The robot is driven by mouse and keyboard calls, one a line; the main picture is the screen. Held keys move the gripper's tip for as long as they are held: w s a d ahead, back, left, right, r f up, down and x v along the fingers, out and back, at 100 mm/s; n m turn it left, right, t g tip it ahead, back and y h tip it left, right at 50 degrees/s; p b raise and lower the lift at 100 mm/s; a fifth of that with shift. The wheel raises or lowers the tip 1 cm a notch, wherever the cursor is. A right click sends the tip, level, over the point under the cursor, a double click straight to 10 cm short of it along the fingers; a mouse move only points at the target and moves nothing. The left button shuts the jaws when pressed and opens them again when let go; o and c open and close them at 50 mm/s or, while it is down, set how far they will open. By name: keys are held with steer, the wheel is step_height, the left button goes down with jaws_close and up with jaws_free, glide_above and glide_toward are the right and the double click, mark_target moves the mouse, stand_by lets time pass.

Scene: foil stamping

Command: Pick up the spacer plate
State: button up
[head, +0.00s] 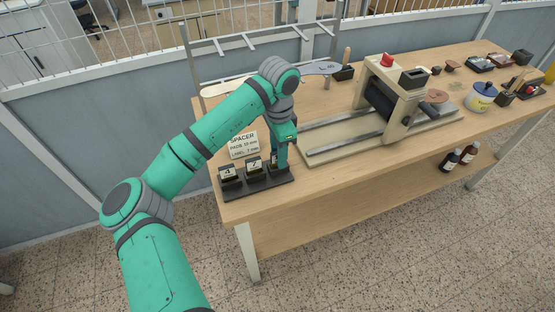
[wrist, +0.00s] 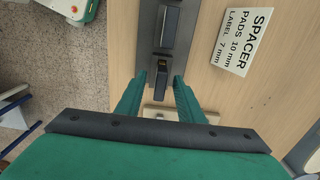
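A dark rack (head: 263,187) at the table's near left corner holds dark spacer plates with pale number labels. One plate reads 4 (head: 228,173) and the one beside it reads 7 (head: 254,165). A third plate (head: 273,159) at the rack's right end is partly hidden by my gripper (head: 282,163). In the wrist view, my gripper (wrist: 158,77) is open, its two teal fingers reaching down on either side of a dark plate (wrist: 161,80), with gaps showing. Another dark plate (wrist: 170,28) stands farther up the rack (wrist: 192,76). Their numbers are unreadable there.
A sign (head: 243,145) behind the rack reads SPACER, PADS 10 mm, LABEL 7 mm. A beige press (head: 395,92) with rails stands to the right. A blue-lidded pot (head: 482,97) and small tools lie farther right. Two bottles stand on the lower shelf.

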steer(key=shift+a, duration=0.1)
jaws_close()
steer(key=shift+r, duration=0.2)
steer(key=shift+r, duration=0.65)
steer(key=s+r, duration=1.1)
steer(key=s, duration=0.3)
steer(key=shift+r, duration=0.2)
steer(key=shift+r, duration=0.1)
steer(key=shift+r, duration=2.4)
